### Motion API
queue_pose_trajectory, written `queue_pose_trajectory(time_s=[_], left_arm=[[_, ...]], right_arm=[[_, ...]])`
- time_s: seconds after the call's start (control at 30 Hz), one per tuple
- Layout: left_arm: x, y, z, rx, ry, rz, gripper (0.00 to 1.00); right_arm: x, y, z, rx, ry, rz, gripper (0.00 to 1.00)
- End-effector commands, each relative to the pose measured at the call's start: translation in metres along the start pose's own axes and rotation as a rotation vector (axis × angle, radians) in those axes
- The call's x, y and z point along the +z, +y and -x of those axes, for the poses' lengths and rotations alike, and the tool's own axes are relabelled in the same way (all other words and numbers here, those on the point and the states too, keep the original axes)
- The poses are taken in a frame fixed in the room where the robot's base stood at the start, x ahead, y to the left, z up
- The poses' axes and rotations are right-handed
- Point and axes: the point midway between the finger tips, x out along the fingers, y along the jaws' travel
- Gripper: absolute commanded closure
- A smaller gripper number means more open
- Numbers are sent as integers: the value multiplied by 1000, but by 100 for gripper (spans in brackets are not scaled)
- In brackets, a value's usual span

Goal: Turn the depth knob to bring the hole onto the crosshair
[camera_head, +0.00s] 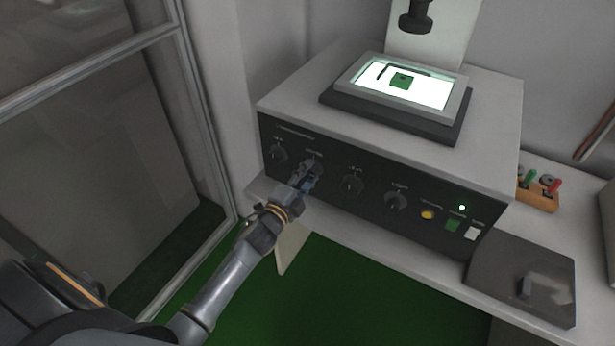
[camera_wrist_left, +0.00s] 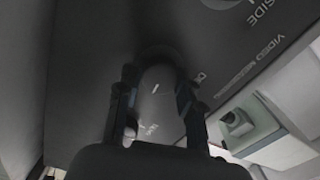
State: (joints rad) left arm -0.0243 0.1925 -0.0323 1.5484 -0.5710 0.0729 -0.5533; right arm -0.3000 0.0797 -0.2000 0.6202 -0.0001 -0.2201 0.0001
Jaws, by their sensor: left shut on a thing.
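A row of dark round knobs runs along the black front panel (camera_head: 375,195) of a grey machine. My left gripper (camera_head: 306,179) is at the second knob from the left (camera_head: 317,167), shut on it. In the left wrist view, the fingers of this gripper (camera_wrist_left: 156,103) lie on both sides of the dark grey knob (camera_wrist_left: 158,85), which has a small white mark. On top, a bright lit stage (camera_head: 432,98) holds a green square piece (camera_head: 401,81) with a dark spot, below a black lens (camera_head: 415,18). I cannot make out a crosshair. My right gripper is not in view.
A dark flat plate (camera_head: 545,255) lies at the right. An orange holder (camera_head: 538,194) stands behind it. A glass-panelled frame (camera_head: 200,110) stands at the left.

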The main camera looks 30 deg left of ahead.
Motion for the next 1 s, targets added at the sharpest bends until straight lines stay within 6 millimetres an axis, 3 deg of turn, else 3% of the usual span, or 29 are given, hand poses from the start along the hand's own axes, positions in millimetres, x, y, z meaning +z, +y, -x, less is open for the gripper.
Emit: queue_pose_trajectory(time_s=[0.3, 0.87, 0.9, 1.0], left_arm=[[0, 1, 0, 0, 1, -134, 95], [-1, 0, 0, 1, 1, -166, 95], [-1, 1, 0, 1, 1, -165, 61], [-1, 0, 0, 0, 1, -165, 41]], right_arm=[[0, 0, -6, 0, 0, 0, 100], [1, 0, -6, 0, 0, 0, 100], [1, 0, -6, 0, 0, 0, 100], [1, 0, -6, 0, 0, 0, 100]])
